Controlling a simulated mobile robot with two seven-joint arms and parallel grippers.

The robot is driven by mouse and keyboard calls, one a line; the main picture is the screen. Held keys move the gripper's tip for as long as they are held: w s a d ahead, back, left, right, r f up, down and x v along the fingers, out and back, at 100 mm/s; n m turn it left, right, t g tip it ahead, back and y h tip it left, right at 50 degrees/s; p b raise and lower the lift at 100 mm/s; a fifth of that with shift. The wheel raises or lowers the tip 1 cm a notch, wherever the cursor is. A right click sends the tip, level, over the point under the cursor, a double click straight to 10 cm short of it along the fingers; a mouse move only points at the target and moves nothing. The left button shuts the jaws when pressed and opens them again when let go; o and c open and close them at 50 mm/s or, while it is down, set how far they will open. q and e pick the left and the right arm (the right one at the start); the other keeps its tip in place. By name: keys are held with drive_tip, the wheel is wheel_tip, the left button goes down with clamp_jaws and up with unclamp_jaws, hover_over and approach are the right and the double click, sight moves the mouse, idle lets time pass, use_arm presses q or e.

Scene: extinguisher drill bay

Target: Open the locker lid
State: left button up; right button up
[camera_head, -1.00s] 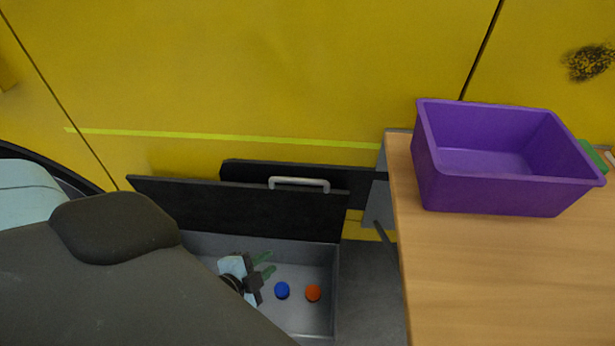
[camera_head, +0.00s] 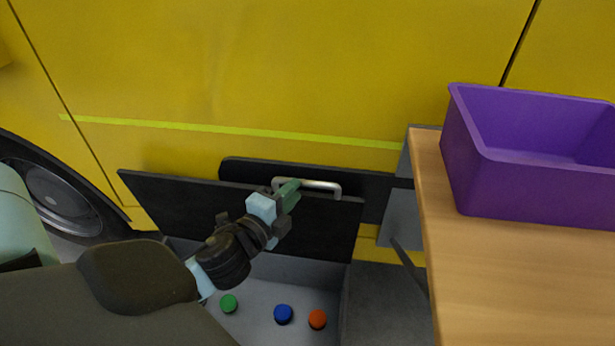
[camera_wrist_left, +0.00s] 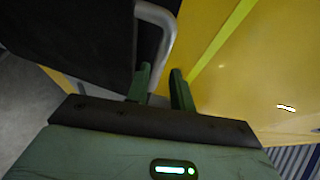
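The locker (camera_head: 262,270) is a grey box low against the yellow wall, with its inside showing. Its dark lid (camera_head: 170,200) stands raised and steep above the box. A silver bar handle (camera_head: 325,186) is at the lid's top edge; it also shows in the left wrist view (camera_wrist_left: 165,45). My left gripper (camera_head: 290,193) is at the left part of the handle. In the left wrist view its green fingers (camera_wrist_left: 161,88) are apart, with the handle close to the left finger. I cannot tell whether they touch. My right gripper is not in view.
Green (camera_head: 229,303), blue (camera_head: 284,314) and orange (camera_head: 317,319) discs lie on the locker floor. A wooden table (camera_head: 500,270) stands to the right with a purple bin (camera_head: 540,190) on it. Another dark panel (camera_head: 375,195) is behind the lid.

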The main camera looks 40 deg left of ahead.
use_arm(q)
drive_tip(key=shift+w+a+f+b, duration=0.1)
drive_tip(key=shift+w+a+b, duration=0.05)
drive_tip(key=shift+w, duration=0.95)
drive_tip(key=shift+w+a+f+b, duration=0.1)
drive_tip(key=shift+w+a+b, duration=0.1)
drive_tip(key=shift+w, duration=0.85)
drive_tip(key=shift+w+a+f+b, duration=0.1)
drive_tip(key=shift+w+a, duration=0.05)
drive_tip(key=shift+w, duration=0.95)
clamp_jaws()
